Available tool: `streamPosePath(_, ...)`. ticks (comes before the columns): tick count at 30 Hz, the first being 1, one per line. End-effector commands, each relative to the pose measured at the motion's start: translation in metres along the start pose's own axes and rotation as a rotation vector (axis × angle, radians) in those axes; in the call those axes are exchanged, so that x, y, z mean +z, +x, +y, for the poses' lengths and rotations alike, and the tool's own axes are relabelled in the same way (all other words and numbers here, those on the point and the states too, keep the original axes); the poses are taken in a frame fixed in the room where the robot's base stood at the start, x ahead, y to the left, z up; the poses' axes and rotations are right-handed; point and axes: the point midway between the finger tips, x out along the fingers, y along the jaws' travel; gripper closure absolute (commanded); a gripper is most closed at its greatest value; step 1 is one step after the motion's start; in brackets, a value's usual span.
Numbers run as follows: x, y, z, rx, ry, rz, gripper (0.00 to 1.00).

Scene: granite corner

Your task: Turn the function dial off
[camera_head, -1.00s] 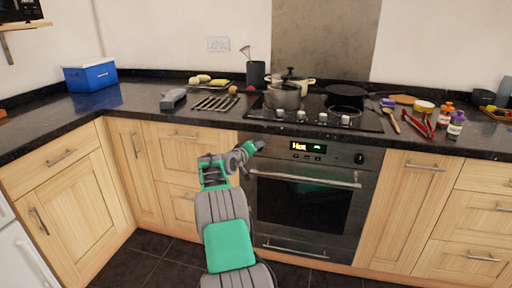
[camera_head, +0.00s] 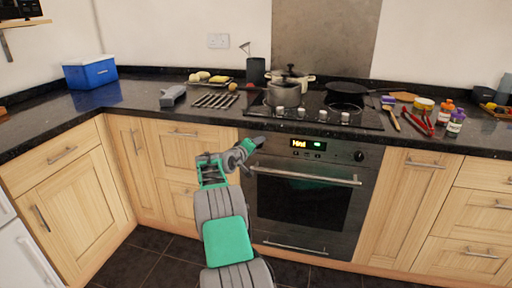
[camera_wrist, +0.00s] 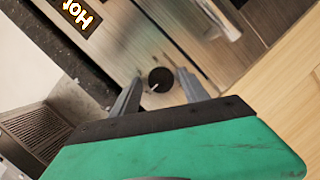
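The oven front carries a dark round dial (camera_wrist: 160,79) with a pale pointer mark, seen in the wrist view. It appears between the two fingers of my gripper (camera_wrist: 160,88), which are apart; I cannot tell whether they touch it. In the head view my gripper (camera_head: 258,142) is at the left end of the oven's control panel and hides this dial. A second dark dial (camera_head: 360,156) is at the panel's right end. The lit display (camera_head: 308,144) between them reads "Hot"; it also shows in the wrist view (camera_wrist: 78,14).
The oven door handle (camera_head: 305,180) runs just below the panel. Hob knobs (camera_head: 301,113) line the counter's front edge above. A pot (camera_head: 283,96) and a frying pan (camera_head: 347,89) sit on the hob. The floor left of my arm is clear.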

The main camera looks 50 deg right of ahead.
Motion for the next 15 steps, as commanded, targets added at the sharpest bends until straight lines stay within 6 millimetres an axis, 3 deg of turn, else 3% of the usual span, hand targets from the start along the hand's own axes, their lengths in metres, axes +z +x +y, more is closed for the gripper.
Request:
streamPosePath(10,-0.001,-0.004,0.000,-0.001,0.000,0.001,0.42)
streamPosePath(15,-0.002,-0.030,0.001,-0.002,0.000,0.003,0.42)
